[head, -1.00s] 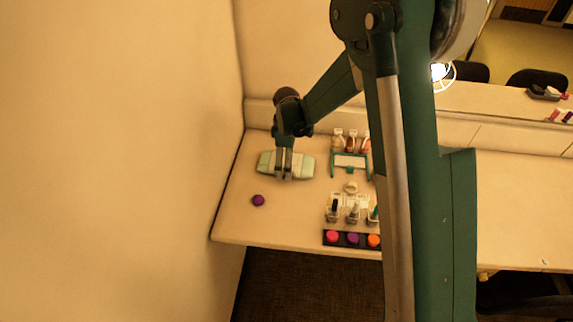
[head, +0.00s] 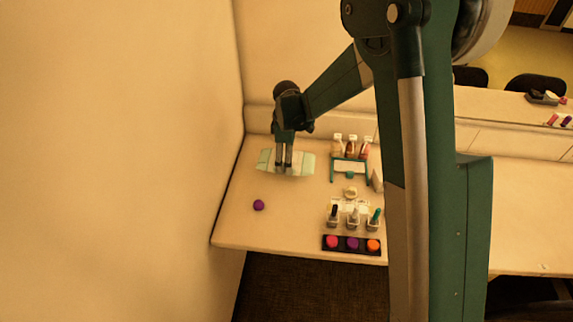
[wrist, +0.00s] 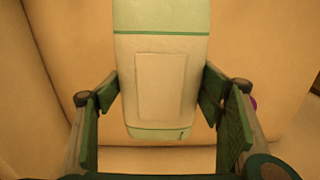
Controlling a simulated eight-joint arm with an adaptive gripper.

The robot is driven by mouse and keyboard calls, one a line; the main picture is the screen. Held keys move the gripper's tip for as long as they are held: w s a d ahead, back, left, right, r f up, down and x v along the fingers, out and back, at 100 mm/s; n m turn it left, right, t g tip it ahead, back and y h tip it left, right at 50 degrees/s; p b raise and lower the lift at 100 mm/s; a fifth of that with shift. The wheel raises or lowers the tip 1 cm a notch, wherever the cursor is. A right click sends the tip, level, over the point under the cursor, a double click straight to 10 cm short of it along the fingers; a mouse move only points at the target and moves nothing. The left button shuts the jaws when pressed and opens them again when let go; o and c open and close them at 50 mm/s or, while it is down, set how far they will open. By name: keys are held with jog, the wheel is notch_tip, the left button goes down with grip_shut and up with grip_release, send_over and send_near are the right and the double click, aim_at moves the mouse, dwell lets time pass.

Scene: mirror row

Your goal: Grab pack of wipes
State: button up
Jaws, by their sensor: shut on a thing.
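The pack of wipes (head: 303,163) is pale green and white, at the left part of the counter in the head view. In the wrist view the pack (wrist: 160,85) fills the upper middle, with a blank pale label and green bands. My gripper (head: 284,168) comes down over the middle of the pack. In the wrist view my gripper (wrist: 160,98) has one finger on each side of the pack, shut on it. Whether the pack is clear of the counter is hard to tell.
A purple ball (head: 258,205) lies in front of the pack. To the right stand several bottles (head: 351,147), a teal-framed stand (head: 350,170), nail polish bottles (head: 353,217) and a colour palette (head: 352,244). A wall (head: 120,150) closes off the left side.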

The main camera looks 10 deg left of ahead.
jog(key=shift+r+p, duration=0.3)
jog(key=shift+r, duration=2.45)
